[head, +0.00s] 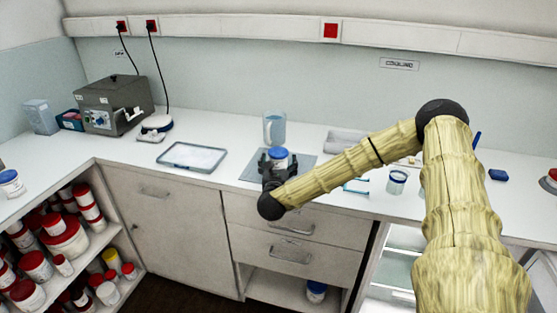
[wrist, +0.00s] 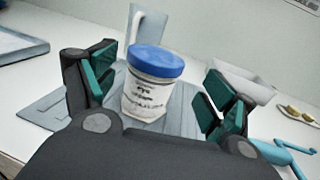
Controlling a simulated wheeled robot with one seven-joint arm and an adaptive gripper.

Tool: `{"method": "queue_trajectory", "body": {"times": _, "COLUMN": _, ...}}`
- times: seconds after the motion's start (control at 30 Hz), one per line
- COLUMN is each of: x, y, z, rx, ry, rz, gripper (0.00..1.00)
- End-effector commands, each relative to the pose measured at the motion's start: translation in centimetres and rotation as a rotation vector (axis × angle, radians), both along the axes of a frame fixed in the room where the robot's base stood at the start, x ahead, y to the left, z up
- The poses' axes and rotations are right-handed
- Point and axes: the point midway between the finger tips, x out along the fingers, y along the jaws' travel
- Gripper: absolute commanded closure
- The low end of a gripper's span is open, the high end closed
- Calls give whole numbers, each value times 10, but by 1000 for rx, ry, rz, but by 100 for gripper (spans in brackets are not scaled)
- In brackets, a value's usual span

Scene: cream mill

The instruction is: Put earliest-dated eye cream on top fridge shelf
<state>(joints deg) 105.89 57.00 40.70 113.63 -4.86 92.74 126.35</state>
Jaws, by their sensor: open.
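A small white jar with a blue lid (head: 278,157) stands upright on a grey mat (head: 302,164) on the counter. In the wrist view the jar (wrist: 148,88) stands between the open fingers of my gripper (wrist: 157,92), with a gap on each side. Its label has dark print that seems to include "eye", but the date is too small to read. My gripper also shows in the head view (head: 268,170). Another blue-lidded jar (head: 10,183) stands at the far left, and one (head: 316,291) lies low in a drawer-unit shelf. An open lit compartment (head: 398,270), perhaps the fridge, is at lower right.
A clear pitcher (head: 274,128) stands just behind the jar. A tray (head: 192,156) lies to the left, and a glass cup (head: 396,182) stands to the right. Red-lidded tubs (head: 65,240) fill shelves at lower left. A grey machine (head: 115,105) stands at the back left.

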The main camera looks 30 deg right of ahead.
Motion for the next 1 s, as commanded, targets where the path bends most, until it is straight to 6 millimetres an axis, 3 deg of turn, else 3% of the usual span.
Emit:
{"method": "queue_trajectory", "body": {"times": 0.27, "x": 14, "y": -8, "z": 1, "rx": -3, "ry": 2, "rz": 1, "gripper": 16}}
{"method": "queue_trajectory", "body": {"times": 0.6, "x": 45, "y": -29, "z": -4, "rx": -2, "ry": 1, "rz": 0, "gripper": 16}}
{"method": "queue_trajectory", "body": {"times": 0.93, "x": 49, "y": -32, "z": -6, "rx": -1, "ry": 2, "rz": 1, "gripper": 16}}
{"method": "queue_trajectory", "body": {"times": 1.0, "x": 48, "y": -32, "z": -6, "rx": -1, "ry": 2, "rz": 1, "gripper": 28}}
